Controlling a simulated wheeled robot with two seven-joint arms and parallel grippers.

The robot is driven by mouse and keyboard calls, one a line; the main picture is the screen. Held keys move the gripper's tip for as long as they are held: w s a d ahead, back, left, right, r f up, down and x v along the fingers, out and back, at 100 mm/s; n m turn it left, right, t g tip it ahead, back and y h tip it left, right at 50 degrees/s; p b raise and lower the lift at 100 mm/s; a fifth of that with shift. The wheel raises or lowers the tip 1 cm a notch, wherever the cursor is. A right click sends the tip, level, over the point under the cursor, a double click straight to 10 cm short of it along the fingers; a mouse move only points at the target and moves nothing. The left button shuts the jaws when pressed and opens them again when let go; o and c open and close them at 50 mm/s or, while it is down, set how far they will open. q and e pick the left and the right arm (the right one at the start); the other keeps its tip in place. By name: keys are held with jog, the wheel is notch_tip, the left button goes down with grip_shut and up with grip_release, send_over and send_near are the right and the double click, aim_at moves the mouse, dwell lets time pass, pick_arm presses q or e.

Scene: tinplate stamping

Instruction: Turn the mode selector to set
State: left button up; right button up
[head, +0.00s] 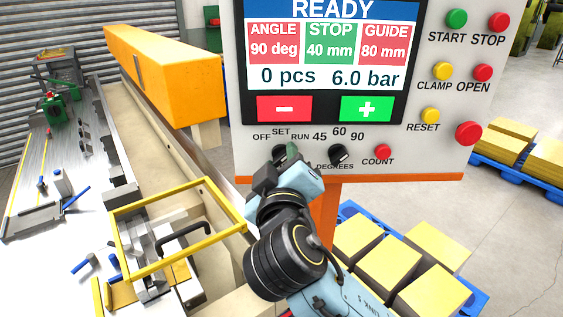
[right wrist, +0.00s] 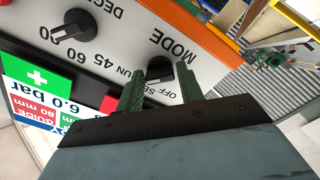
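The mode selector (head: 279,152) is a black knob low on the left of the control panel, under the labels OFF, SET and RUN. My right gripper largely hides it in the head view, so I cannot tell where it points. In the right wrist view the black mode knob (right wrist: 157,72) shows beyond the fingertips, beside the word MODE. My right gripper (right wrist: 161,85) has green fingers standing apart, with panel showing between them. It is close to the knob; I cannot tell whether it touches. My left gripper is not in view.
The degrees knob (head: 338,154) and red COUNT button (head: 383,152) sit right of the selector. The screen (head: 332,50) reads READY. A yellow-framed guard (head: 180,228) stands at lower left. Boxes on a blue pallet (head: 400,262) stand below the panel.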

jog(key=c, duration=0.6)
jog(key=shift+o, duration=0.2)
jog(key=n+p, duration=0.5)
jog(key=p, duration=0.1)
jog(key=shift+r+p, duration=0.15)
jog(key=shift+p, duration=0.15)
jog(key=shift+n+p, duration=0.65)
jog(key=shift+n, duration=0.25)
jog(key=shift+n+p, duration=0.4)
jog(key=shift+n, duration=0.6)
jog(key=o, duration=1)
jog(key=shift+s+f, duration=0.1)
jog(key=shift+f, duration=0.1)
